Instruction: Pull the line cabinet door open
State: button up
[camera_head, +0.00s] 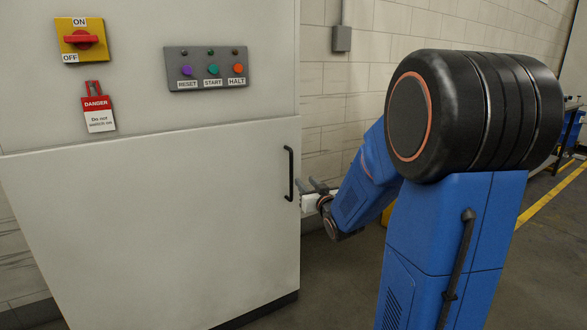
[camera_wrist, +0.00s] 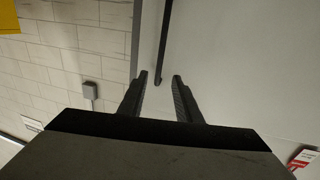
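The line cabinet door (camera_head: 150,220) is a pale grey panel at the lower left of the head view, and it looks shut. Its black vertical bar handle (camera_head: 289,173) is near the door's right edge. My gripper (camera_head: 306,184) is just right of the handle in the head view. In the wrist view, my gripper (camera_wrist: 161,77) shows two dark fingers spread apart with nothing between them. The handle (camera_wrist: 163,45) runs down to just beyond the gap between the fingertips. Contact with the handle is not visible.
Above the door are a yellow switch with a red knob (camera_head: 81,39), a red danger tag (camera_head: 98,113) and a button panel (camera_head: 206,69). A brick wall (camera_head: 340,100) with a grey box (camera_head: 341,39) stands behind. Open floor (camera_head: 335,270) lies right of the cabinet.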

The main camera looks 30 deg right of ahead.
aim_at(292, 168)
jog(key=w, duration=0.5)
jog(key=w+d, duration=0.1)
jog(key=w, duration=0.4)
jog(key=w+d, duration=0.1)
jog(key=w, duration=0.4)
jog(key=shift+w+d, duration=0.2)
jog(key=shift+w, duration=0.05)
grip_shut()
